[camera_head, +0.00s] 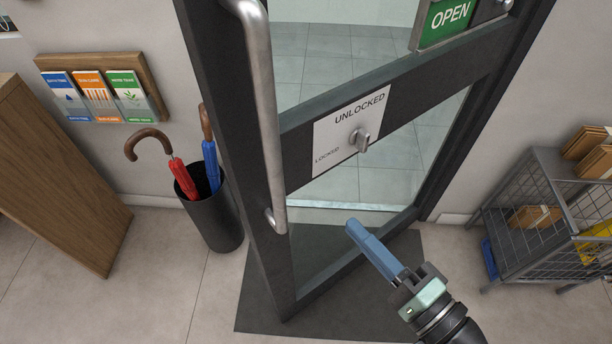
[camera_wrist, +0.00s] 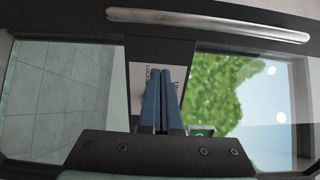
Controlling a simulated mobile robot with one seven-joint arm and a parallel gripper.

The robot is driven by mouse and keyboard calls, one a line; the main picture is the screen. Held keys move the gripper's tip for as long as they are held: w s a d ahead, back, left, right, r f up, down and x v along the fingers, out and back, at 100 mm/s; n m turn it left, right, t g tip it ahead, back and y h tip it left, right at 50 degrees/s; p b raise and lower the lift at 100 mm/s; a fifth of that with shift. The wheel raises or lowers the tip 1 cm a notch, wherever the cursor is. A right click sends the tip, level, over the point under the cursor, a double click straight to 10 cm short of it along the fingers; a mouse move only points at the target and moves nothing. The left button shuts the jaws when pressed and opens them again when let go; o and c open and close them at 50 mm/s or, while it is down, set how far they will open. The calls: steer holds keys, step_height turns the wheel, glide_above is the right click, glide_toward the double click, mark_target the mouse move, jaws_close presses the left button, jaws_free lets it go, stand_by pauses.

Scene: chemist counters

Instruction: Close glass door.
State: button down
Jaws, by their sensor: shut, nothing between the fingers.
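The glass door (camera_head: 300,150) has a dark frame and stands open into the room, its free edge nearest me at the left and its far side by the right wall. A long metal handle (camera_head: 265,110) runs down its free edge; in the wrist view the handle (camera_wrist: 210,24) crosses the top. A white lock plate (camera_head: 335,143) with a thumb-turn reads UNLOCKED and LOCKED. My gripper (camera_head: 350,224) is shut and empty, its blue fingers in front of the lower glass, below the lock plate. In the wrist view the fingers (camera_wrist: 162,75) cover part of the plate. I cannot tell whether they touch the door.
A dark mat (camera_head: 262,300) lies under the door. A black umbrella stand (camera_head: 222,225) with umbrellas is left of the door's free edge. A wooden cabinet (camera_head: 60,190) stands farther left. A wire cart (camera_head: 535,190) with boxes is at the right. A green OPEN sign (camera_head: 448,22) hangs on the door.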

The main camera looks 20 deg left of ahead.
mark_target(294, 164)
steer(key=p+x, duration=0.2)
steer(key=x, duration=1)
steer(key=shift+a+r, duration=0.1)
steer(key=shift+r, duration=0.05)
steer(key=shift+w+a, duration=0.3)
steer(key=shift+a, duration=0.1)
